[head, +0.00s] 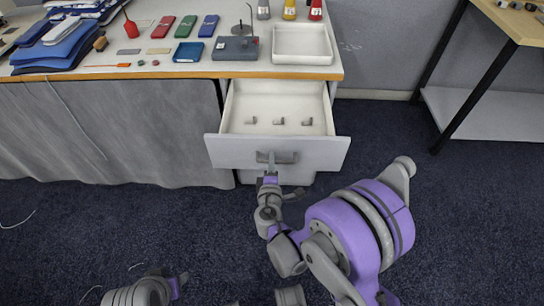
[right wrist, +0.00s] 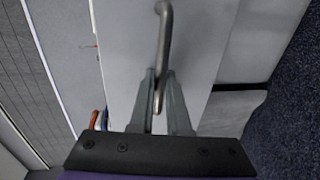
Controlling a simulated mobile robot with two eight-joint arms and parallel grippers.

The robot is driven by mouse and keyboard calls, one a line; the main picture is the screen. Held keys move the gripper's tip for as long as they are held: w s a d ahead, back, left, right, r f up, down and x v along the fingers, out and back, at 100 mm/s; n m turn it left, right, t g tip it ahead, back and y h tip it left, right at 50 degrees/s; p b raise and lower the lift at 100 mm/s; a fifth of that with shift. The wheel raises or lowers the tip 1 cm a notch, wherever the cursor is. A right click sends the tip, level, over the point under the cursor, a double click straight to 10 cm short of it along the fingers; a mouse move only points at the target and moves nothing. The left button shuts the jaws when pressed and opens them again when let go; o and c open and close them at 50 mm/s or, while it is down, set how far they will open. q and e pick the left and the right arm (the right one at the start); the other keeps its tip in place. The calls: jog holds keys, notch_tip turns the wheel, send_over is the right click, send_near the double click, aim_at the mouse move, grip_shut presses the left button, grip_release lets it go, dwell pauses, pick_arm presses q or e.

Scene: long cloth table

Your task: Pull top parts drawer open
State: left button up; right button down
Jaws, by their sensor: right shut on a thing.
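The top parts drawer (head: 230,152) stands pulled out from under the right end of the long table. Its inside is visible, with several small grey parts (head: 279,121) lying on its floor. My right gripper (head: 270,168) is at the middle of the drawer front, shut on the grey drawer handle (head: 288,157). In the right wrist view the fingers (right wrist: 159,95) close around the handle bar (right wrist: 164,35). My left arm shows only in part at the bottom left of the head view, and its fingertips cannot be made out.
The table (head: 150,73) carries a white tray (head: 302,45), several coloured cases and folded blue cloths (head: 60,45). A grey cloth (head: 120,135) hangs along its front. A second table with black legs (head: 460,75) stands at right. The dark carpet before the drawer is free apart from my arms.

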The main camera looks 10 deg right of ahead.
jog(key=shift+s, duration=0.1)
dwell(0.3)
jog(key=c, duration=1.2)
grip_release()
jog(key=shift+o, duration=0.2)
jog(key=v, duration=1.1)
jog(key=shift+p, duration=0.3)
